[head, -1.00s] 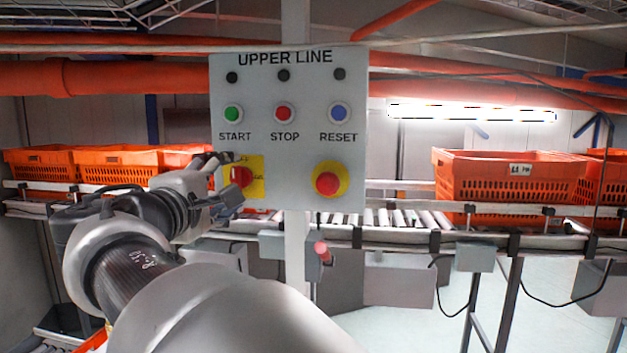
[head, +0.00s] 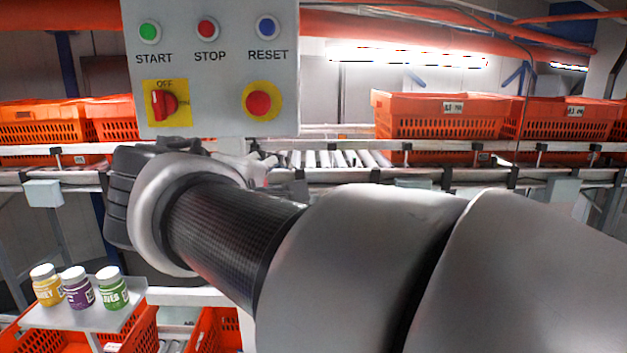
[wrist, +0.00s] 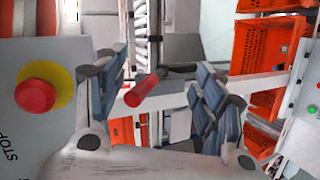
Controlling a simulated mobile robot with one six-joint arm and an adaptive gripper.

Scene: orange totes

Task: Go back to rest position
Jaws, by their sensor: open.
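My gripper (wrist: 160,88) is open and empty in the wrist view, its dark fingers spread wide. In the head view my arm's forearm and wrist hide most of it, just below the control panel (head: 215,75). The panel carries green START, red STOP and blue RESET buttons, a red rotary switch (head: 165,103) on a yellow plate and a red emergency button (head: 259,104). The emergency button also shows close at the left in the wrist view (wrist: 36,95). A red cylinder (wrist: 141,92) appears between the fingers, seemingly beyond them; its distance is unclear.
Orange totes (head: 440,115) stand on the roller conveyor (head: 330,159) behind the panel. Several more orange totes lie low at the left. Three jars, yellow (head: 46,288), purple (head: 78,290) and green (head: 112,290), stand on a small shelf (head: 75,317) at the lower left.

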